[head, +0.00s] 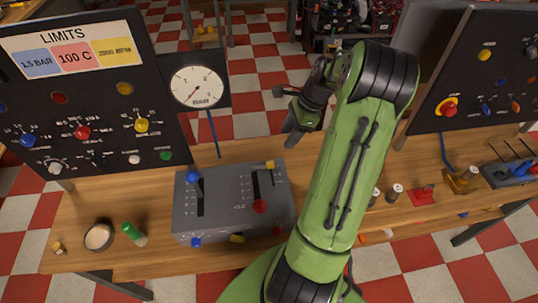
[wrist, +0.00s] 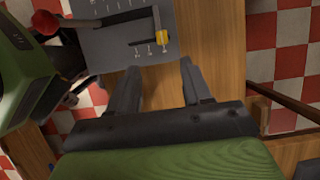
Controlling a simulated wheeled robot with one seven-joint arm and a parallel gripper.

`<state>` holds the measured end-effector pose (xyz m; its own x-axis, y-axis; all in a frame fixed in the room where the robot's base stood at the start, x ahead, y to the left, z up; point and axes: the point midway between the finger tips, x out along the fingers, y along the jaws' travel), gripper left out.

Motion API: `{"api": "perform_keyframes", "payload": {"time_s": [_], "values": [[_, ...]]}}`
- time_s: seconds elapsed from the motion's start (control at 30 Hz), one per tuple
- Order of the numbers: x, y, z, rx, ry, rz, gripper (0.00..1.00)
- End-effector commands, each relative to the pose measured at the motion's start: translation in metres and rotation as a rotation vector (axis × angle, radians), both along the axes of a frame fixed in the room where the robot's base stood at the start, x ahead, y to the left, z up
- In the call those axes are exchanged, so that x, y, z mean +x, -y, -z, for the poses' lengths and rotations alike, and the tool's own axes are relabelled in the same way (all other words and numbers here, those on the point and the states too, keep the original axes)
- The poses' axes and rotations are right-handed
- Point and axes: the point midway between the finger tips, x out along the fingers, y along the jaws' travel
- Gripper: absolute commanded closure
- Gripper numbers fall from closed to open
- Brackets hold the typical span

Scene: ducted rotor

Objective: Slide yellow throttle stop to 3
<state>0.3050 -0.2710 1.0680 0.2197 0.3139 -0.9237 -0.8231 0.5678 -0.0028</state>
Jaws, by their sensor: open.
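The yellow throttle stop (head: 270,164) is a small yellow block at the back right of the grey control box (head: 183,215). In the wrist view the yellow stop (wrist: 160,38) sits at one end of a short dark slot, with small marks beside it that are too small to read. My gripper (head: 290,133) is above and behind the box, fingers pointing down. In the wrist view my gripper (wrist: 160,68) is open and empty, and the stop shows beyond the gap between the fingers, apart from both.
The box also carries a blue knob (head: 193,177) and a red knob (head: 260,206) on slots. The limits panel (head: 90,95) stands at left and a gauge (head: 198,86) behind the box. A green-capped item (head: 133,233) and a round dish (head: 99,237) lie left.

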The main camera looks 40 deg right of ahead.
Motion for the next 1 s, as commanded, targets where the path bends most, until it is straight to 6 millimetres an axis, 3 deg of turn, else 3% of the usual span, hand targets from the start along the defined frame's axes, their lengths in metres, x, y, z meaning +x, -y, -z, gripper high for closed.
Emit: {"api": "perform_keyframes", "payload": {"time_s": [0.03, 0.3, 0.5, 0.83, 0.87, 1.0], "values": [[0.003, -0.006, 0.016, 0.005, -0.002, -0.004, 0.51], [0.018, -0.027, 0.079, 0.003, -0.002, -0.005, 0.51], [0.026, -0.038, 0.111, 0.001, -0.001, -0.005, 0.51], [0.028, -0.04, 0.118, -0.002, 0.001, -0.004, 0.51], [0.028, -0.04, 0.118, -0.002, 0.001, -0.004, 0.53], [0.028, -0.04, 0.118, -0.002, 0.001, -0.004, 0.74]]}}
